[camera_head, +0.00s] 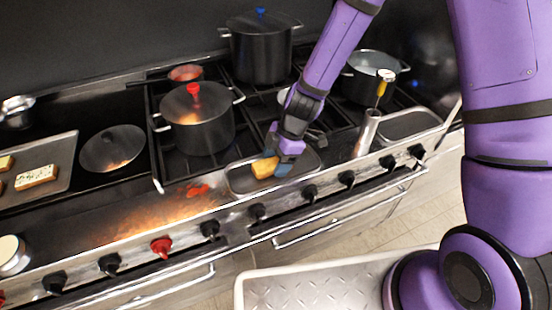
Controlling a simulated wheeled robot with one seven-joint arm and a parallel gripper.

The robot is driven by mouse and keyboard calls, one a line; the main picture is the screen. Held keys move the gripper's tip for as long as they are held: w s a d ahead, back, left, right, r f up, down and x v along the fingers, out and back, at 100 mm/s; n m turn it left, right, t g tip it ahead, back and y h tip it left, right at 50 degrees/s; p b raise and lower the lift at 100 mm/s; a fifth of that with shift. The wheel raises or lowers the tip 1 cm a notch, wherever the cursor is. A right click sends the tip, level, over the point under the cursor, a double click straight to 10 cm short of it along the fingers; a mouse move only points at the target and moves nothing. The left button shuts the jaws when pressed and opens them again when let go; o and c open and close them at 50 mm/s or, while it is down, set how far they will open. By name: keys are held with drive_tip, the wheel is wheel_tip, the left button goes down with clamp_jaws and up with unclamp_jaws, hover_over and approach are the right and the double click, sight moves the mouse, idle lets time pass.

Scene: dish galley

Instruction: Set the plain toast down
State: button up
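The plain toast (264,168) is a small golden-brown slice at the tips of my gripper (277,161). My gripper reaches down from the upper right, and its dark blue-grey fingers close on the right end of the toast. The toast is over the left part of a shallow grey tray (239,183) at the front of the stove. I cannot tell whether the toast's underside touches the tray. The fingers hide the toast's right end.
A black pot with a red knob (197,125) stands behind the tray at left. A metal cylinder (367,133) stands to the right. A tray at far left (62,155) holds a speckled slice (37,177) and other pieces.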

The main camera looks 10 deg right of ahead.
drive_tip(key=shift+r, duration=0.1)
drive_tip(key=s+d+r+m+t+h, duration=0.1)
drive_tip(key=s+d+r+m+t, duration=0.15)
drive_tip(key=d+r+m, duration=0.7)
drive_tip(key=s+d+r+t+h, duration=0.1)
drive_tip(key=s+d+r, duration=0.3)
drive_tip(key=r, duration=1.3)
drive_tip(key=s+d+r+m+t+h, duration=0.2)
drive_tip(key=s+d+r+m+t, duration=0.1)
drive_tip(key=s+d+r+m, duration=0.6)
drive_tip(key=shift+s+d+r+m, duration=0.2)
drive_tip(key=shift+s+d+m, duration=0.45)
drive_tip(key=shift+s+m, duration=0.85)
drive_tip(key=shift+s, duration=0.15)
